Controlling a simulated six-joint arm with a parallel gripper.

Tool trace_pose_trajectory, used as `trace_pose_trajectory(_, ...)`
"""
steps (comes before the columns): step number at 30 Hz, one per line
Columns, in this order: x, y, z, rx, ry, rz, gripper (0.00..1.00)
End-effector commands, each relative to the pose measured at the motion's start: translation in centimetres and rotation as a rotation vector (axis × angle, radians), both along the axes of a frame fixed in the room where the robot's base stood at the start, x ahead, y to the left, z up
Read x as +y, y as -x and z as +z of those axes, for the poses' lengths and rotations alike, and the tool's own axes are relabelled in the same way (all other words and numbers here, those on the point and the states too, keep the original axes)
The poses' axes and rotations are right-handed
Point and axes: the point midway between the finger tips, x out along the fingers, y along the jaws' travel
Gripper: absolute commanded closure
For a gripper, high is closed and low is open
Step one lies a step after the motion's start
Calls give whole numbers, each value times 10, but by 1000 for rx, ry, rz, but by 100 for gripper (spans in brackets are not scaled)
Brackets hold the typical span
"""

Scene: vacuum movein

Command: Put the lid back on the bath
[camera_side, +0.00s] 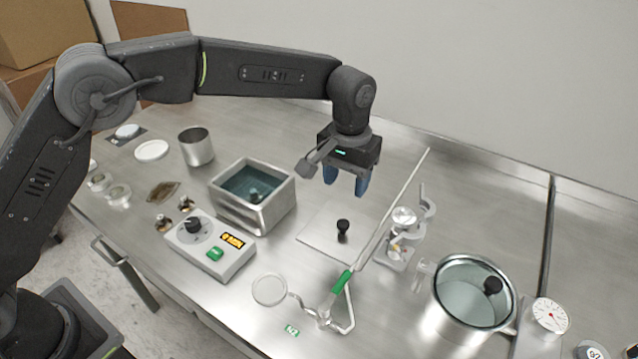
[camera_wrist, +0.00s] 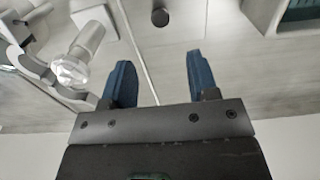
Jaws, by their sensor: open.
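The bath (camera_side: 283,197) is an open square metal box with dark water inside, left of centre in the side view. A small dark thing shows in its water. Its corner shows at the top right of the wrist view (camera_wrist: 258,18). The lid (camera_side: 318,236) is a flat square metal plate with a black knob (camera_side: 343,226), lying on the bench right of the bath. The knob shows at the top of the wrist view (camera_wrist: 160,17). My gripper (camera_side: 346,190) is open and empty, above the bench and apart from the lid, with blue fingers pointing down (camera_wrist: 157,70).
A control box (camera_side: 208,246) with a dial stands in front of the bath. A metal cup (camera_side: 196,147) is behind it. Right of the lid are a slanted rod (camera_side: 395,215), clamped glassware (camera_side: 403,218) and a round glass-topped chamber (camera_side: 470,300). A glass dish (camera_side: 269,290) lies in front.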

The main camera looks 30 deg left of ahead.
Motion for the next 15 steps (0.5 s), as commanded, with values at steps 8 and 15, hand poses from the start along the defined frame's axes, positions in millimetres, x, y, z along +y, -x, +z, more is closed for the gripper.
trace_pose_trajectory(8, 2, 0, 4, -3, 1, 1, 46)
trace_pose_trajectory(15, 46, 24, 63, -75, 26, 5, 46)
